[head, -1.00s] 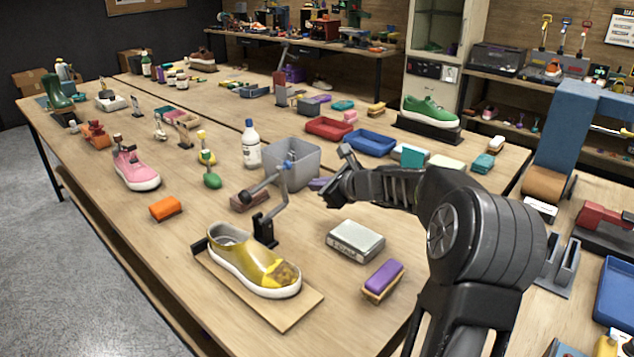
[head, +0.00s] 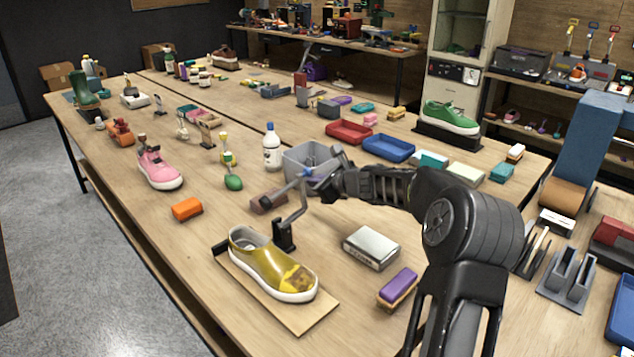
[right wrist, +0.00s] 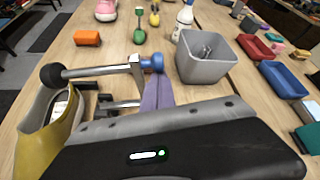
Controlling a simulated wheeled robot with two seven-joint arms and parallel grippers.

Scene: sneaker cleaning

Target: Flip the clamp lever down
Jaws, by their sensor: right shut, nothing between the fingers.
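The clamp (head: 285,234) stands beside the yellow sneaker (head: 257,262), which sits on a wooden board (head: 316,318) and has a brown stain on its toe. The clamp lever (head: 302,201) is raised, with a slanted bar at its top. In the right wrist view the bar (right wrist: 98,71) runs from a dark ball to a blue knob (right wrist: 153,62). My right gripper (head: 322,184) is shut and empty, just right of the lever's upper end. I cannot tell if they touch. My left gripper is out of view.
A grey bin (head: 300,160) stands just behind the clamp and gripper. A soap box (head: 371,247) and a purple-topped brush (head: 398,287) lie to the right. An orange block (head: 187,209) lies to the left. The table's near-left edge is clear.

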